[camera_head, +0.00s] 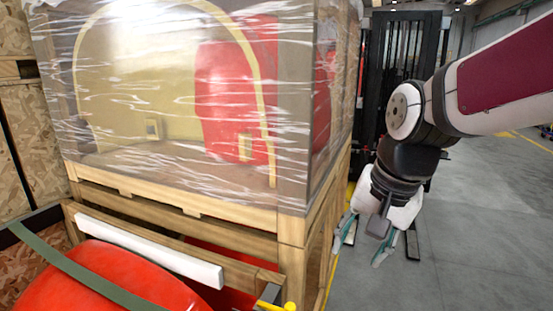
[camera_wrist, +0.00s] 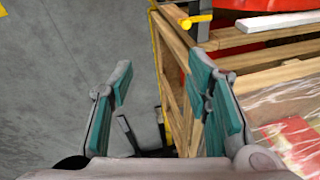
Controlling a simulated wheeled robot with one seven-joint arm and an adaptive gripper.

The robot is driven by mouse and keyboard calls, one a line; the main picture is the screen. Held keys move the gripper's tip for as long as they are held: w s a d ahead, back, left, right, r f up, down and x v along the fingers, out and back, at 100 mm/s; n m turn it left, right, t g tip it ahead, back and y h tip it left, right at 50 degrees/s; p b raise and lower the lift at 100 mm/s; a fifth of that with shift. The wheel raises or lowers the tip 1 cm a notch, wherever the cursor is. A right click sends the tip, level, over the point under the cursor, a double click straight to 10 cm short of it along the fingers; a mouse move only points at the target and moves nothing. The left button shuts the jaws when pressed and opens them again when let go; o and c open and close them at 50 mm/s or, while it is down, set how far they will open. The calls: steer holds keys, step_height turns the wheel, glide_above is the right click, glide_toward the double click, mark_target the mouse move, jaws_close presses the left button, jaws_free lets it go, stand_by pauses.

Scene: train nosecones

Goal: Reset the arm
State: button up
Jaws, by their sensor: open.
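My gripper (camera_head: 362,240) hangs at the end of my arm in the head view, to the right of the wooden crate (camera_head: 291,225). It points down and its two fingers with green pads are spread apart. In the wrist view my gripper (camera_wrist: 165,95) is open, with nothing between the fingers. The crate's wooden frame (camera_wrist: 177,62) shows beyond and to the right of the fingers. I cannot tell whether the right finger touches it.
The crate is wrapped in clear film (camera_head: 180,100) around red and yellow parts. A red nosecone (camera_head: 105,280) with a green strap (camera_head: 75,268) lies at the lower left. A forklift (camera_head: 405,50) stands behind my arm. Grey floor (camera_head: 480,230) is clear at the right.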

steer(key=s+d+r+n+t, duration=0.1)
steer(key=s+d+n, duration=0.1)
steer(key=s, duration=0.4)
steer(key=s+d+r+n+t+h, duration=0.1)
steer(key=s+d+n, duration=0.2)
steer(key=s, duration=0.4)
steer(key=shift+s+r+n+t, duration=0.15)
steer(key=shift+r+n+t, duration=0.15)
steer(key=shift+n, duration=0.2)
